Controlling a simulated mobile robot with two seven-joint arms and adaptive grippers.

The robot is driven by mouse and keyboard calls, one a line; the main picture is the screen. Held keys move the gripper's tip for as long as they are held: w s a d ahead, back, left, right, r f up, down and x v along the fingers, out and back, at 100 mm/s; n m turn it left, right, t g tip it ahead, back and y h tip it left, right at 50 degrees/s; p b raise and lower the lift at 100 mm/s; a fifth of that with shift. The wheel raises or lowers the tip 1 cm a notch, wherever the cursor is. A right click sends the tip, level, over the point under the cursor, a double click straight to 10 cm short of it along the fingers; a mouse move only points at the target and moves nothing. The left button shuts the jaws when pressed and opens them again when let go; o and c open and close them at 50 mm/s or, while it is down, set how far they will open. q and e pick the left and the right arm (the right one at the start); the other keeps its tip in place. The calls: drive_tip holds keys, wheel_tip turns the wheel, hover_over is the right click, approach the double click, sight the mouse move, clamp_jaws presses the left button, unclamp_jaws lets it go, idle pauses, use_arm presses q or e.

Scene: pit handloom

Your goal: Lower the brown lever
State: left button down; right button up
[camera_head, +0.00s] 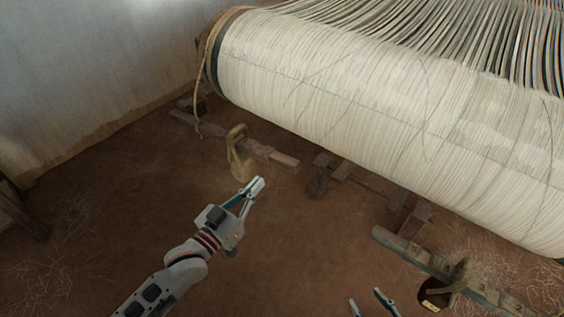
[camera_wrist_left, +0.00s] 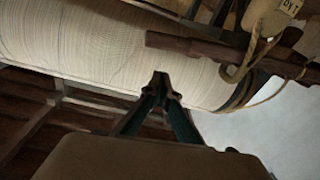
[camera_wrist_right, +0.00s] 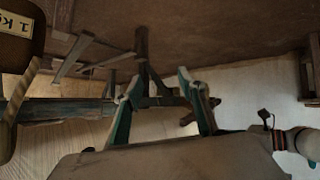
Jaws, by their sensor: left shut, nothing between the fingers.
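The brown lever (camera_head: 270,153) is a wooden bar below the left end of the white warp roll, its free end pointing right. A tan weight (camera_head: 240,165) hangs on it by a cord. In the left wrist view the lever (camera_wrist_left: 195,46) crosses the upper right, with the labelled weight (camera_wrist_left: 268,14) on it. My left gripper (camera_head: 256,186) is shut and empty, in front of the lever's free end; in the left wrist view its tips (camera_wrist_left: 161,80) show apart from the bar. My right gripper (camera_head: 372,302) is open and empty at the bottom edge; its fingers (camera_wrist_right: 155,88) are spread.
A grey-green lever (camera_head: 400,247) with a dark weight (camera_head: 434,294) lies at the lower right, near my right gripper. The large warp roll (camera_head: 380,110) fills the upper right. Wooden supports (camera_head: 320,175) stand beneath it. The brown floor (camera_head: 100,200) at left is mostly clear.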

use_arm(q)
drive_tip(key=w+d+r+h, duration=0.1)
drive_tip(key=w+r, duration=0.1)
drive_tip(key=w, duration=0.2)
drive_tip(key=b, duration=0.2)
hover_over(281, 160)
drive_tip(key=s, duration=0.1)
drive_tip(key=shift+d+f+b, duration=0.1)
drive_tip(key=shift+f+b, duration=0.5)
drive_tip(key=shift+f, duration=0.05)
drive_tip(key=shift+s+f, duration=0.1)
drive_tip(key=shift+f, duration=0.25)
drive_tip(key=shift+s+f, duration=0.1)
drive_tip(key=shift+f, duration=0.2)
use_arm(e)
drive_tip(key=shift+w+a+f, duration=0.2)
drive_tip(key=shift+a+f, duration=0.2)
drive_tip(key=shift+a, duration=0.05)
